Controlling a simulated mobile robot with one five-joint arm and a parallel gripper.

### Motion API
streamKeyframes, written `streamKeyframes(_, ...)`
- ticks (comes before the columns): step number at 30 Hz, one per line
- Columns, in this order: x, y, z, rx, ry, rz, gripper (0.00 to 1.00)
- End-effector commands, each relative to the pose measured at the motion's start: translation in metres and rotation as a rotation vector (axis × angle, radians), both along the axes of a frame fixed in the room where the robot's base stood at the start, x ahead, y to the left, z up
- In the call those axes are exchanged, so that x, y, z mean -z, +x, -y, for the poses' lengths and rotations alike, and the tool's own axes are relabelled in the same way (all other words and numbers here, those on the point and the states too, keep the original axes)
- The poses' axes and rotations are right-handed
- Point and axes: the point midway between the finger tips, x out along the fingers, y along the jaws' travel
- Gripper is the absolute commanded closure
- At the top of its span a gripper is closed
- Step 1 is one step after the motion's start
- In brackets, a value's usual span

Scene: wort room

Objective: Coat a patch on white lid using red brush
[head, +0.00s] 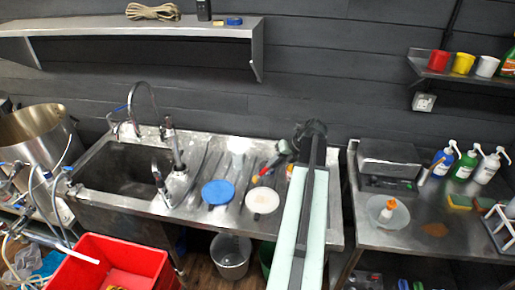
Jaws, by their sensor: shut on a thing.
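The white lid (262,200) lies flat on the ribbed steel drainboard of the sink unit, to the right of a blue lid (218,192). My arm reaches up the picture on the right of the white lid and bends back at its far end. My gripper (276,161) is above and slightly right of the white lid, shut on the red brush (266,171). Only a small red part of the brush shows, pointing down-left toward the lid. The brush tip is too small to make out, and I cannot tell whether it touches anything. No coated patch is visible on the lid.
A sink with a tall tap (143,105) is left of the drainboard. A steel table (390,235) on the right holds several spray bottles, sponges and a dish with an orange-tipped bottle (388,211). A red crate (120,265) and a bucket (231,257) stand in front.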

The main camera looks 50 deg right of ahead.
Motion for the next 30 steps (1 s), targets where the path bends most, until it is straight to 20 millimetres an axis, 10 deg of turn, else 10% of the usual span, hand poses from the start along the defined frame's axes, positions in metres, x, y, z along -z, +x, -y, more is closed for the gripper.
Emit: streamKeyframes(30,0.046,0.005,-0.002,0.01,0.016,0.006,1.0)
